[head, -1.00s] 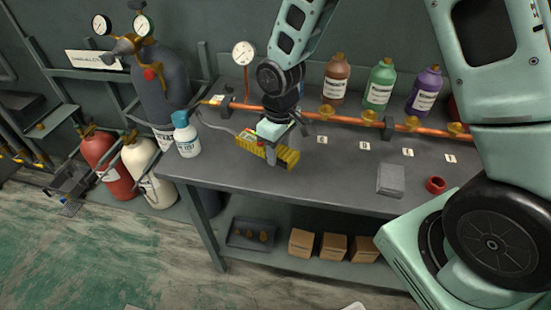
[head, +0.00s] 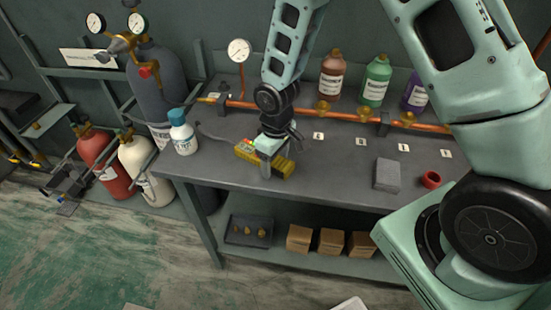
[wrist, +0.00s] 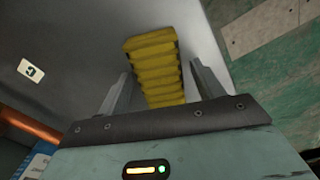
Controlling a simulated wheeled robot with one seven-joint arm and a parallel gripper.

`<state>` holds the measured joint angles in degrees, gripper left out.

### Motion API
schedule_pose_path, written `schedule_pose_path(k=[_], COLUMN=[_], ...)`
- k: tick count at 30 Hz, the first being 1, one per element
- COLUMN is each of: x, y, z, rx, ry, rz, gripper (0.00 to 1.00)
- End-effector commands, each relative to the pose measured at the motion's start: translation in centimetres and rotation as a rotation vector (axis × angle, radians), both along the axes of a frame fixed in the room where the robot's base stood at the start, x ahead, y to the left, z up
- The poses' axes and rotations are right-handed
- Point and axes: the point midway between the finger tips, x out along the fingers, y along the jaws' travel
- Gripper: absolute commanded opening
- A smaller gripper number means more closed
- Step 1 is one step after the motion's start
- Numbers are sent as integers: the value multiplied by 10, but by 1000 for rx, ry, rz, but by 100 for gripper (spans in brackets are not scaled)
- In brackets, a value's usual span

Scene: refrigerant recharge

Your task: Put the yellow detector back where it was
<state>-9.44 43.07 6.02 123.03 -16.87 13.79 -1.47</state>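The yellow detector (head: 265,158) is a ribbed yellow block with a greenish screen end. It lies on or just at the grey bench top, left of the middle, right of the white bottle with a blue cap (head: 182,134). A grey hose runs from its left end. My gripper (head: 272,158) is directly over it, pointing down. In the wrist view the detector's ribbed body (wrist: 157,70) sits between my two fingers (wrist: 162,88), with a narrow gap showing on each side. My gripper looks open around it. Any gap beneath the detector is hidden.
A copper pipe (head: 290,109) with brass valves runs along the back of the bench. Brown, green and purple bottles (head: 375,80) stand behind it. A grey block (head: 388,174) and a red ring (head: 432,179) lie to the right. The bench between is clear.

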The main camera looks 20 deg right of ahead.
Motion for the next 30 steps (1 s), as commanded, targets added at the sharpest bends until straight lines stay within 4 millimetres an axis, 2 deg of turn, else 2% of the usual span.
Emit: schedule_pose_path(k=[6,11,24,30], x=[0,1,0,-1], y=[0,0,-1,-1], z=[2,14,98,119], rx=[0,1,1,1], ry=[0,-3,-4,-1], rz=[0,-1,0,0], gripper=[67,67,67,67])
